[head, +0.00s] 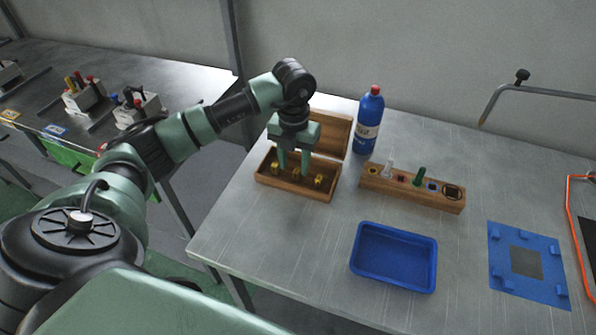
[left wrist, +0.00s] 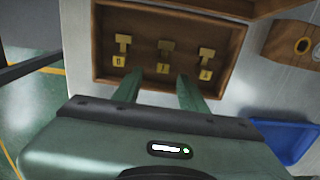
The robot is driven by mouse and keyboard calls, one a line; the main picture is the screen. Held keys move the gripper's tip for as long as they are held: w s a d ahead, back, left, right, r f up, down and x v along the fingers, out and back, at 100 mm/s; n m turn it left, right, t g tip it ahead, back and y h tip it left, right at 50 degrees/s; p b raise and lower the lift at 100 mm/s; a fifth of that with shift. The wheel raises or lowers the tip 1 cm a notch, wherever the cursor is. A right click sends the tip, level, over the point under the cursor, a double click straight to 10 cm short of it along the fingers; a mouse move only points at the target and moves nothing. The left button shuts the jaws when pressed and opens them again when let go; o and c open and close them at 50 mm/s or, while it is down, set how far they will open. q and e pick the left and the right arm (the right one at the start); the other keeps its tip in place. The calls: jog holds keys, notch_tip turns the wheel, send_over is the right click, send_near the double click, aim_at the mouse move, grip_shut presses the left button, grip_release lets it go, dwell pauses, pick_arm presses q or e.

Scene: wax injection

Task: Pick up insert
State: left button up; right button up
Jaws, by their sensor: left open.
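My left gripper (head: 294,168) points down over the open wooden box (head: 264,180), fingers apart and nothing between them. In the left wrist view the gripper (left wrist: 158,82) has its two green fingertips at the near edge of the box (left wrist: 98,50). Three brass-yellow inserts lie in a row in the box: a left one (left wrist: 121,50), a middle one (left wrist: 164,55) and a right one (left wrist: 206,62). The middle insert lies ahead of the gap between the fingers, and no finger visibly touches an insert. My right gripper is out of view.
A blue bottle (head: 369,122) stands behind the box. A wooden rack (head: 412,193) with coloured pieces is to the right. A blue tray (head: 393,258) and a blue mat with a dark square (head: 500,280) lie nearer the front. The front-left table (head: 270,245) is clear.

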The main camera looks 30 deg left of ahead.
aim_at(296, 172)
pick_arm(q)
notch_tip(296, 172, down, 4)
jog(key=shift+w+d+f+p, duration=0.1)
jog(key=shift+w+p, duration=0.05)
jog(key=shift+p, duration=0.35)
grip_shut()
